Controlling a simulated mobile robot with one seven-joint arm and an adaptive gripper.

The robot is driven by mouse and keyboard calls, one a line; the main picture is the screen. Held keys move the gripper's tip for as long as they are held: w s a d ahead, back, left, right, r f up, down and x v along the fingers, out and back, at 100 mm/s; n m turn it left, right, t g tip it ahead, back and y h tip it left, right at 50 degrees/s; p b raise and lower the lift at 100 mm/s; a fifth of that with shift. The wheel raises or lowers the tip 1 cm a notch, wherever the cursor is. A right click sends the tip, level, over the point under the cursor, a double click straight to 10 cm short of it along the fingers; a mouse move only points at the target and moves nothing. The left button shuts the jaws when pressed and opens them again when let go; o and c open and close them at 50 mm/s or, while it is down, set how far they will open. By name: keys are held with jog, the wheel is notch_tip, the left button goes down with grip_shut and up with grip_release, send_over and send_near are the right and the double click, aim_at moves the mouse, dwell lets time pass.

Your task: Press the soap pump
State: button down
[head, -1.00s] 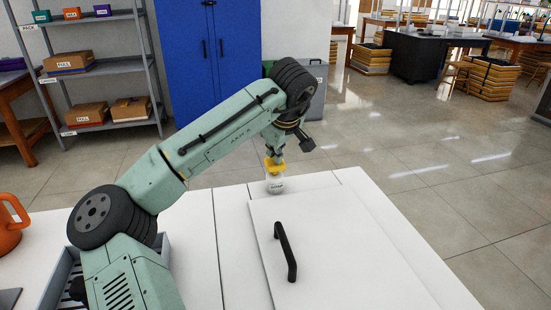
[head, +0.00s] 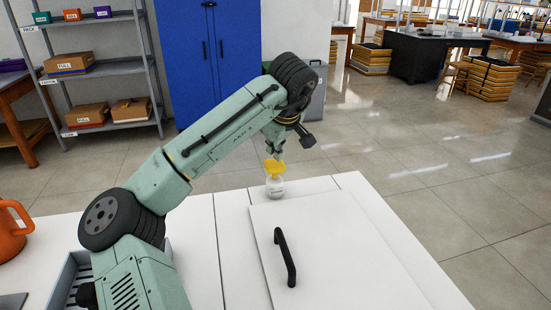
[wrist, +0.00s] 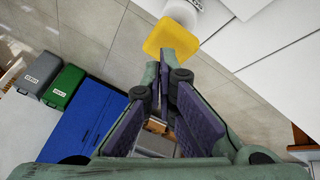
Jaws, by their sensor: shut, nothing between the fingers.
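The soap pump (head: 275,187) is a small pale bottle with a yellow pump head (head: 274,167). It stands upright near the table's far edge, just behind a raised white panel. My gripper (head: 275,152) is shut and empty, pointing down right above the yellow head. In the wrist view, the fingertips (wrist: 178,60) meet close to the edge of the yellow head (wrist: 170,38), with part of the pale bottle (wrist: 186,12) beyond it. I cannot tell whether the fingertips touch the head.
The white panel (head: 340,245) with a black handle (head: 285,257) lies in front of the pump. An orange jug (head: 10,230) stands at the left. The white table (head: 205,225) is clear left of the panel. Blue cabinets and shelves stand behind.

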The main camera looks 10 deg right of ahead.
aim_at(275, 165)
jog(key=shift+r+p, duration=1.05)
jog(key=shift+r, duration=0.65)
jog(key=shift+a, duration=0.1)
dwell(2.4)
